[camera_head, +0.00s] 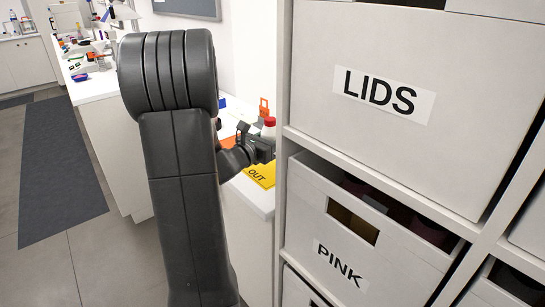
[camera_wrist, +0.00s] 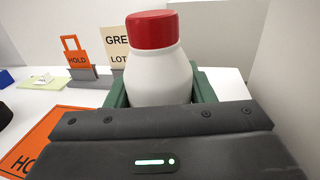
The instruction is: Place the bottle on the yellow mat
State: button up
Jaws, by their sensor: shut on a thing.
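A white bottle with a red cap (camera_wrist: 155,60) stands upright between the green fingers of my gripper (camera_wrist: 160,88) in the wrist view. My gripper is shut on it. In the head view only the bottle's red cap (camera_head: 269,122) shows clearly beside my gripper (camera_head: 266,145). The yellow mat (camera_head: 261,174), marked "OUT", lies on the white counter just below my gripper in the head view. My arm and the shelf's edge are close to it. The mat does not show in the wrist view. Whether the bottle's base touches anything is hidden.
An orange mat (camera_wrist: 45,135) and an orange "HOLD" sign (camera_wrist: 77,55) are left of the bottle in the wrist view. A "GRE... LOT" card (camera_wrist: 116,43) stands behind it. A shelf with "LIDS" (camera_head: 420,105) and "PINK" (camera_head: 350,285) boxes stands close on the right.

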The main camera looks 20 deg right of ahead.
jog(key=shift+f, duration=2.3)
jog(key=shift+f+b, duration=0.2)
jog(key=shift+b, duration=0.2)
jog(key=o, duration=1.1)
jog(key=shift+r, duration=0.1)
jog(key=shift+r+p, duration=0.1)
jog(key=shift+p, duration=0.2)
jog(key=b+v, duration=0.1)
jog(key=v, duration=1.1)
jog(key=shift+s+b, duration=0.1)
jog(key=shift+b, duration=0.3)
